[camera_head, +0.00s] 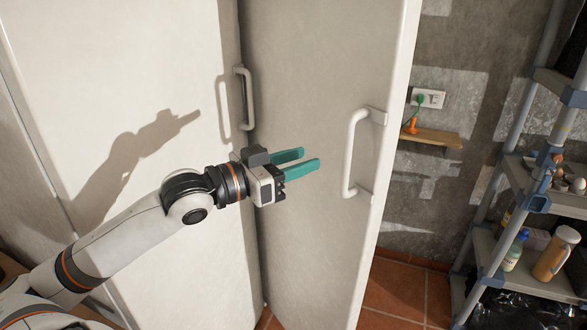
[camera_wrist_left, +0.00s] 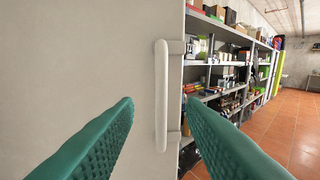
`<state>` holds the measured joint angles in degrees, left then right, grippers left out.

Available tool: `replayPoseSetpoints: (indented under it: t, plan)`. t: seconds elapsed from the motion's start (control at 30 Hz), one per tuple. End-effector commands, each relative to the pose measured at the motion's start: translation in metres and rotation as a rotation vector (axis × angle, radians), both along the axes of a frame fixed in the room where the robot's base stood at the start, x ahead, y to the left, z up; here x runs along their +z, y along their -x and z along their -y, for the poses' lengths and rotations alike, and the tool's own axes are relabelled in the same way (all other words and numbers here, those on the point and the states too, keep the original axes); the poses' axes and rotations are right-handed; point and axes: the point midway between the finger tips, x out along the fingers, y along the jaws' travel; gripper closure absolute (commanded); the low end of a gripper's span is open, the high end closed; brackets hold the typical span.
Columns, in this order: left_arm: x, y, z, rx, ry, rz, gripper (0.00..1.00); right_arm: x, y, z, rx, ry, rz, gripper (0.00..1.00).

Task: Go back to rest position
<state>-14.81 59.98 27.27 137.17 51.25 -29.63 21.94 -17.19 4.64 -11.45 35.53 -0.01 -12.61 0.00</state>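My left gripper (camera_head: 310,158) has teal fingers, which stand apart with nothing between them. It is in front of the pale door panel (camera_head: 290,80), left of that panel's white bar handle (camera_head: 351,150) and apart from it. In the left wrist view the same handle (camera_wrist_left: 161,95) shows beyond the gap between the open fingers (camera_wrist_left: 160,110). My right gripper is in neither view.
A second pale panel (camera_head: 120,70) with its own handle (camera_head: 248,98) fills the left and meets the first at an angle. A metal shelf (camera_head: 540,190) with bottles stands at right. A small wooden wall shelf (camera_head: 435,137) sits below a socket (camera_head: 428,98). Tiled floor (camera_head: 400,290) is clear.

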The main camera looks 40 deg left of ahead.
Motion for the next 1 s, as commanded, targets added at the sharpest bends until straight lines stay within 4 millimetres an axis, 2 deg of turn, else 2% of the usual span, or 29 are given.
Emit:
replayPoseSetpoints:
  t: [0.2,0.77,0.87,0.97,1.0]
  plan:
    - [0.000,0.007,-0.002,-0.001,-0.003,0.001,0.63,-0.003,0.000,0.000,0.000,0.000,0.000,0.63]
    - [0.000,0.006,-0.003,0.002,-0.001,-0.001,0.63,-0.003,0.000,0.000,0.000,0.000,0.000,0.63]
    - [-0.010,-0.001,-0.016,0.033,0.009,-0.012,0.63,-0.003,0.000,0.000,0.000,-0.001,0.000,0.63]
    - [-0.037,-0.017,-0.048,0.112,0.034,-0.046,0.63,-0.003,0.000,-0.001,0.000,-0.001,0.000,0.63]
    - [-0.054,-0.024,-0.066,0.154,0.043,-0.067,0.63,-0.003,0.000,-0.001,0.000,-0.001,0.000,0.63]
